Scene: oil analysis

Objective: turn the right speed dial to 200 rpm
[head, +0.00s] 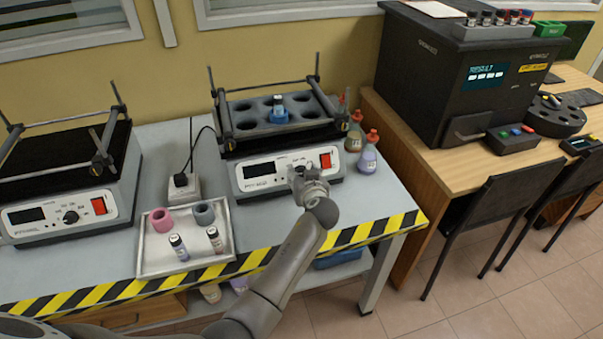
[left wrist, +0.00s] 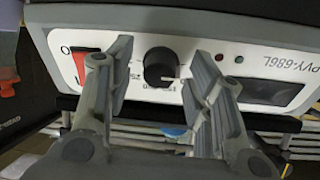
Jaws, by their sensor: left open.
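The right shaker (head: 262,176) stands at the right end of the grey bench. Its front panel has a small display (head: 259,169) and a red switch (head: 325,160). My left gripper (head: 300,174) is in front of this panel and hides the dial in the head view. In the left wrist view the black speed dial (left wrist: 159,68) sits between the two open fingers, with a gap on each side. The panel display (left wrist: 272,91) looks dark there. I cannot read the dial's setting. My right gripper is not in view.
A second shaker (head: 62,216) with its own dial (head: 71,217) stands at left. A tray (head: 160,262) holds vials and two round holders. Bottles (head: 367,160) stand close to the right shaker's right side.

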